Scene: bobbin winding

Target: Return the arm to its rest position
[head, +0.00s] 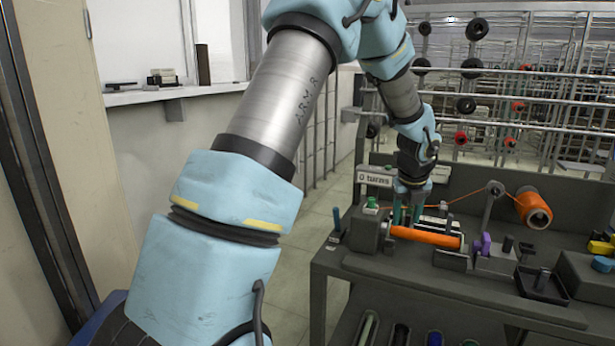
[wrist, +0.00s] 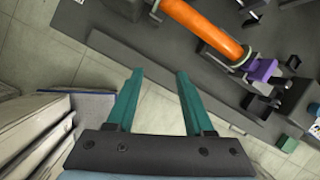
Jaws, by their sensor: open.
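My arm reaches across the head view to the workbench, with my gripper (head: 405,212) low over the bench's left part, by the orange bobbin (head: 425,237). In the wrist view my gripper (wrist: 158,72) shows two green fingers, spread apart with nothing between them. Below the fingers there are pale floor tiles and the bench edge. The orange bobbin (wrist: 205,28) lies beyond the fingertips, apart from them, mounted on the winder. A purple part (head: 486,243) sits at the bobbin's right end. It also shows in the wrist view (wrist: 262,69).
An orange thread runs from the orange spool (head: 534,208) over a guide post (head: 494,190). A sign (head: 375,179) reads "0 turns". A black tray (head: 542,284) sits at the bench's right. Metal racks with spools stand behind. A window ledge (head: 160,95) is at the left.

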